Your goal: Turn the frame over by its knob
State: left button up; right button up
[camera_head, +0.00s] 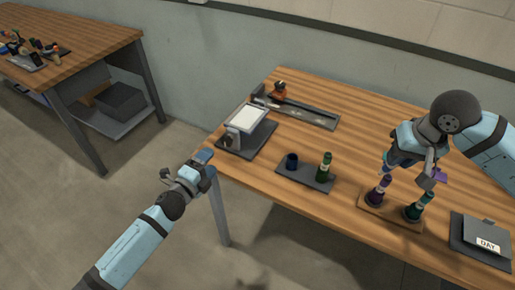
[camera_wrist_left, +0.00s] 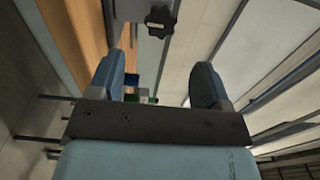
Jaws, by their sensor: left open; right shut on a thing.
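The frame (camera_head: 246,118) is a pale, white-faced panel in a dark stand (camera_head: 262,139) near the table's left end. Its dark lobed knob (camera_wrist_left: 160,22) shows at the top of the left wrist view, ahead of the fingers and between their lines. My left gripper (camera_head: 206,156) is open and empty, off the table's left edge and apart from the knob. My right gripper (camera_head: 430,176) is over the right part of the table, shut on a small purple thing (camera_head: 440,175); the fingers partly hide it.
A wooden tray (camera_head: 390,213) under my right gripper bears a purple bottle (camera_head: 377,191) and a green bottle (camera_head: 417,209). A long dark tray (camera_head: 318,118) lies behind; a "DAY" board (camera_head: 480,238) is at right.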

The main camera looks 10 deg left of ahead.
jog(key=shift+f, duration=0.1)
pick_arm(q)
jog(key=shift+v, duration=1.15)
